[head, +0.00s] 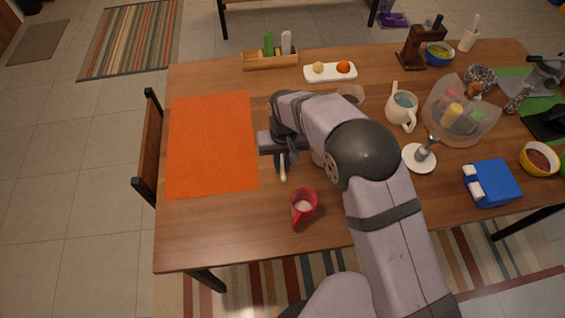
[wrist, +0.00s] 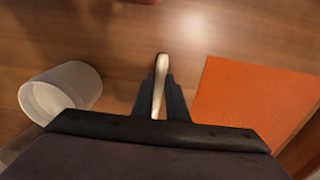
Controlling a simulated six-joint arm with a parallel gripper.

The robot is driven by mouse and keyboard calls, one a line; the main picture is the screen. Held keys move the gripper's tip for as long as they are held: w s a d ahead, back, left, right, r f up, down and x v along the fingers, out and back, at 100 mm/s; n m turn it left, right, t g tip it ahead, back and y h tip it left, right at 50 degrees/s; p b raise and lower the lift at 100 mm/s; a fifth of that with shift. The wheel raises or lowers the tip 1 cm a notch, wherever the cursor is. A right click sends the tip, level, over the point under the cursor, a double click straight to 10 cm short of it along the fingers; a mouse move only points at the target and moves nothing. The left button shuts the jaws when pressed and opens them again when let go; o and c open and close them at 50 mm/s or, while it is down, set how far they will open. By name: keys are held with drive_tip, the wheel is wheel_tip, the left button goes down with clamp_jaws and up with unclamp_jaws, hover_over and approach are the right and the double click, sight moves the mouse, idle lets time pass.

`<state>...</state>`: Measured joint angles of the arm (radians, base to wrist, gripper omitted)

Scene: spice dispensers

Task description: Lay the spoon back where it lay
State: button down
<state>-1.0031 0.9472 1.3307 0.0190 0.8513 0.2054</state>
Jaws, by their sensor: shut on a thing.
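My gripper (head: 281,163) is shut on the pale spoon (head: 283,176), left of my arm's links and just right of the orange mat. In the wrist view the spoon (wrist: 161,78) stands out between the two dark fingers of my gripper (wrist: 160,90). Only its pale, narrow end shows; the rest is hidden by the fingers and the wrist. The wooden table (head: 215,230) lies beneath; I cannot tell whether the spoon touches it.
The orange mat (head: 212,145) lies left of my gripper in the head view. A red mug (head: 303,205) stands in front of it. A white cup (wrist: 60,95) is beside my gripper in the wrist view. The table's front left is clear.

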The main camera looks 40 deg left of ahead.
drive_tip(key=shift+f, duration=0.2)
drive_tip(key=c, duration=1.7)
unclamp_jaws()
drive_tip(key=shift+c, duration=0.2)
drive_tip(key=shift+r, duration=0.1)
wheel_tip(320, 180, up, 12)
drive_tip(key=b, duration=0.2)
drive_tip(key=shift+r, duration=0.15)
drive_tip(key=shift+w+d, duration=0.1)
